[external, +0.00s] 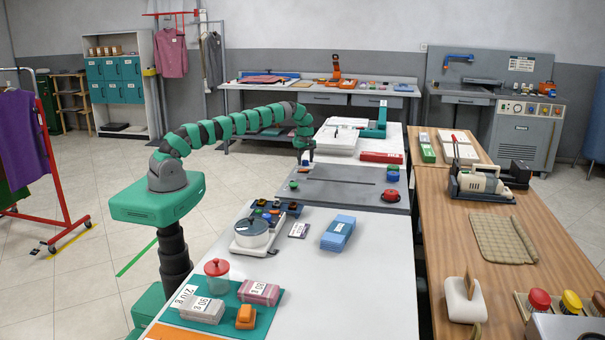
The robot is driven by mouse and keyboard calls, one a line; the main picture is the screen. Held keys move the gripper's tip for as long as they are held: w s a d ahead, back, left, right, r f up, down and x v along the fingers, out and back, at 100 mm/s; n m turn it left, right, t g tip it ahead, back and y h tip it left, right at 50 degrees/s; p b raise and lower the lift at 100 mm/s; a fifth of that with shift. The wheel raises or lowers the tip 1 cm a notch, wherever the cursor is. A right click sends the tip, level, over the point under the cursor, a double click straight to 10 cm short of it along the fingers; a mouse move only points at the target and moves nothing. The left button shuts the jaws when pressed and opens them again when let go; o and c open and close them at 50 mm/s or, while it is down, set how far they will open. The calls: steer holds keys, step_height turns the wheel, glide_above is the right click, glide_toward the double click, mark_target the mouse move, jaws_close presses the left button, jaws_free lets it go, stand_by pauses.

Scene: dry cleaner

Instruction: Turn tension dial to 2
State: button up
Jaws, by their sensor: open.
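My green and black arm reaches across to the right, and my gripper (306,160) points down near the back left edge of a grey slotted panel (340,188). The jaws are open, with nothing seen between them. A small green knob (293,184) sits at the panel's left side, below my gripper in the picture. I cannot tell which one is the tension dial. No dial numbers are readable at this size.
A teal and white machine (375,127) and a red box (381,157) stand behind the panel. In front are a pot-like device (252,234), a blue stack (338,232) and a lidded jar (217,272). The white table is clear at front right.

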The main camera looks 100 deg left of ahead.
steer(key=shift+f, duration=0.1)
steer(key=shift+c, duration=0.2)
steer(key=c, duration=0.9)
steer(key=shift+c, duration=0.2)
steer(key=shift+m, duration=0.4)
steer(key=m, duration=0.5)
steer(key=shift+m+p, duration=0.3)
steer(key=shift+p, duration=0.1)
steer(key=m, duration=0.5)
steer(key=shift+w, duration=0.1)
steer(key=shift+m, duration=0.3)
